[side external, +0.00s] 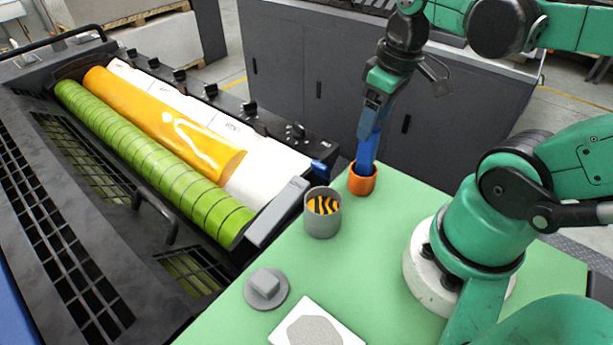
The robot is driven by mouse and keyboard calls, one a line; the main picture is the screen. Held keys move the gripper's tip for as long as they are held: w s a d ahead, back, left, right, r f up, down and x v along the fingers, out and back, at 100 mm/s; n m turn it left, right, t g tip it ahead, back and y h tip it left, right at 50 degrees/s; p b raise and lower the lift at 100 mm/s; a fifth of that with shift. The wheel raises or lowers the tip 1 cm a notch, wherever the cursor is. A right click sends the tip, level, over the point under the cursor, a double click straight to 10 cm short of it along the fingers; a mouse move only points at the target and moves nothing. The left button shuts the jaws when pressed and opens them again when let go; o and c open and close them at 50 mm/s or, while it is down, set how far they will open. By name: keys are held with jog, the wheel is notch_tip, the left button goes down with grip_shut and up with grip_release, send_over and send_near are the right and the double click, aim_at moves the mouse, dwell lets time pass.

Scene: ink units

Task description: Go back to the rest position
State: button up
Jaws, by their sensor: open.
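My gripper (375,103) points down above the back edge of the green table (400,255). It is open, with its fingers at the upper end of a blue tool (368,145). The tool stands nearly upright, its lower end inside a small orange cup (362,181). Whether the fingers touch the tool I cannot tell, and its lower end is hidden in the cup.
A grey can (322,222) with orange and black contents stands left of the orange cup. A grey lid-like disc (266,290) and a white plate with a grey patch (317,329) lie nearer. The press, with a green roller (150,160) and orange ink, fills the left.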

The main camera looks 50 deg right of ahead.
jog(key=shift+s+r, duration=0.2)
jog(key=shift+r, duration=0.75)
jog(key=w+a+t, duration=0.5)
jog(key=w+a, duration=0.1)
jog(key=w, duration=0.1)
jog(key=shift+w+a+f, duration=0.15)
jog(key=shift+f, duration=0.3)
